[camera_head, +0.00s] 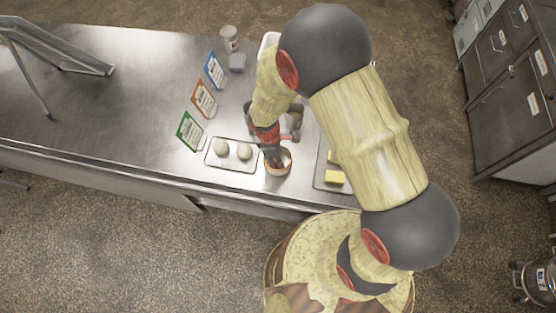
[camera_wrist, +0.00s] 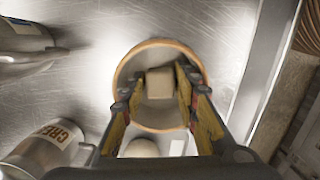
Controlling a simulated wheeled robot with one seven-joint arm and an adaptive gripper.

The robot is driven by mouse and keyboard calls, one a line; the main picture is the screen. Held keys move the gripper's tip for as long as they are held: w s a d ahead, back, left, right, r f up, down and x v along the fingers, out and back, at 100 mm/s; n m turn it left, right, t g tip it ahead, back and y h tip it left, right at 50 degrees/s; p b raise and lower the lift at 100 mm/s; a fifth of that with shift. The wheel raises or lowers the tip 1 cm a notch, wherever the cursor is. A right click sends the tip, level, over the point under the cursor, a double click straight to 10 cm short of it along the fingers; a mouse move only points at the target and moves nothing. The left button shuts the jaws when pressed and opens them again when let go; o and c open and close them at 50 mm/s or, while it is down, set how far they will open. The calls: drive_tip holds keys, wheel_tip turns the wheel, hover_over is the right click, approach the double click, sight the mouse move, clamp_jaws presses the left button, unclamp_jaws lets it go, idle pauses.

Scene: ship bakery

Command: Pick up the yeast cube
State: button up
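A pale beige cube (camera_wrist: 160,83), which looks like the yeast cube, sits inside a small round bowl (camera_wrist: 160,43) with an orange-brown rim in the wrist view. My gripper (camera_wrist: 155,90) is open, with its fingers reaching down into the bowl on either side of the cube. The right fingertip is close to the cube's right side; I cannot tell if it touches. A gap shows on the left. In the head view the bowl (camera_head: 286,167) stands near the table's front edge under my gripper (camera_head: 272,153), and the cube is hidden there.
A tray (camera_head: 210,163) with two pale round pieces lies left of the bowl. Another tray (camera_head: 322,186) with a yellow block (camera_head: 335,177) lies right. Several cards stand further left, including a green one (camera_head: 189,131). A labelled can (camera_wrist: 48,140) is near my gripper in the wrist view.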

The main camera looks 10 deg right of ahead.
drive_tip(key=shift+c, duration=1.2)
drive_tip(key=c, duration=0.4)
drive_tip(key=shift+c, duration=0.4)
